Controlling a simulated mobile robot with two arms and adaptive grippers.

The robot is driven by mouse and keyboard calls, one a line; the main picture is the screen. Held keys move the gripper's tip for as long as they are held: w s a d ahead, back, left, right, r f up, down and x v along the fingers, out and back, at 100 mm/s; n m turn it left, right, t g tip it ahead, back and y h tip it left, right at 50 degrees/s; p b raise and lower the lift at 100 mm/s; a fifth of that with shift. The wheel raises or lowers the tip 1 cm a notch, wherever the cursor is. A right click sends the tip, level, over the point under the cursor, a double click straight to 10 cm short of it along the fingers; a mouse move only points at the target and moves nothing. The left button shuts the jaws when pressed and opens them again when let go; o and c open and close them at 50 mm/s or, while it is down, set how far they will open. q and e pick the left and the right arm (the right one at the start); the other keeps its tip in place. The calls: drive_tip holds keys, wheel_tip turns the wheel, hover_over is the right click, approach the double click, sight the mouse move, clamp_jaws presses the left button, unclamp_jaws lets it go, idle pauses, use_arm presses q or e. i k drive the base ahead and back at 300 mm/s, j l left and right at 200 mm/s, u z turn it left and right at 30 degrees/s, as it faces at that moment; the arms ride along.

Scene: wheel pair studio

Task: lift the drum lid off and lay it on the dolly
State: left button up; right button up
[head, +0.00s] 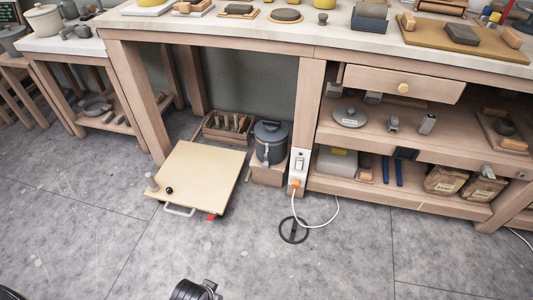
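A dark blue-grey lidded drum (270,146) stands under the bench on a light wooden box. Its round lid (270,129) is on top, with a small raised grip in the middle. A flat, square, cream board (203,176) low on the floor, just left of the drum, looks like the dolly. It has a pale handle at its front edge, a small post and black knob at its front left corner, and a red piece under its front right. Its top is otherwise bare. No gripper fingers can be made out; only dark parts of mine show at the bottom edge.
A wooden crate of tools (228,127) stands behind the board. A white power strip (299,170) is on the bench leg, its white cable (330,222) looping onto the floor. A shelf unit (420,150) fills the right. The grey floor (350,265) in front is mostly clear.

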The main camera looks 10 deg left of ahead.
sight(208, 188)
drive_tip(key=i+l+z, duration=0.1)
drive_tip(key=i, duration=0.45)
drive_tip(key=i+l+z, duration=0.1)
drive_tip(key=i+l, duration=0.2)
drive_tip(key=i, duration=0.3)
